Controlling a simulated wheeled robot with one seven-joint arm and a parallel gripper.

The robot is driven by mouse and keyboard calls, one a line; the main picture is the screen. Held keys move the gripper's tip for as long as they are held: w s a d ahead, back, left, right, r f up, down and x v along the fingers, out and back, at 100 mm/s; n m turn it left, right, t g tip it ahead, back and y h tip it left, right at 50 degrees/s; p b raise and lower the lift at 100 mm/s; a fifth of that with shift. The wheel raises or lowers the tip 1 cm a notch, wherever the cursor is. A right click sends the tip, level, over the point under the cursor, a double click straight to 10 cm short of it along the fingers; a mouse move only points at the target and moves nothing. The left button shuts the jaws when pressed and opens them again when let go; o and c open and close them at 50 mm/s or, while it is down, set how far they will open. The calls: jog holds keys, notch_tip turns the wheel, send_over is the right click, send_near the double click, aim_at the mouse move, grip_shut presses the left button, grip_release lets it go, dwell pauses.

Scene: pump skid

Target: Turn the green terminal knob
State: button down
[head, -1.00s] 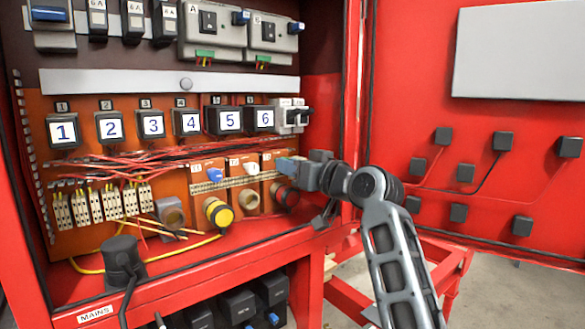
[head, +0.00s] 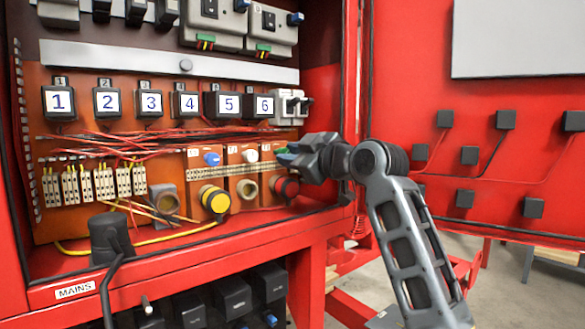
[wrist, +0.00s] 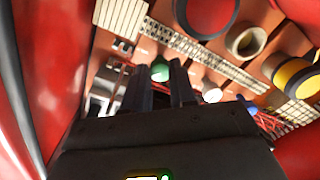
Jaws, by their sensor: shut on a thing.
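The green terminal knob (wrist: 160,70) shows between my fingertips in the wrist view, with the fingers against its sides. In the head view only a small green edge (head: 281,150) shows beside my fingertips; the rest is hidden by the gripper. My gripper (head: 288,159) reaches in from the right to the orange panel at the right end of the knob row. It is shut on the green knob, and its fingertips also show in the wrist view (wrist: 161,82).
A white knob (head: 251,155) and a blue knob (head: 212,159) sit left of the green one. Below are a dark red round socket (head: 285,187) and a yellow-capped connector (head: 215,200). The red cabinet frame (head: 352,100) stands close beside my gripper.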

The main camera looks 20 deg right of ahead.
jog(key=n+b, duration=0.2)
jog(key=n, duration=0.2)
jog(key=shift+f+b, duration=0.1)
jog(key=shift+b, duration=0.25)
jog(key=shift+n+b, duration=0.9)
jog(key=shift+n, duration=1.2)
jog(key=shift+a, duration=0.1)
jog(key=c, duration=0.9)
grip_release()
jog(key=shift+v, duration=3.95)
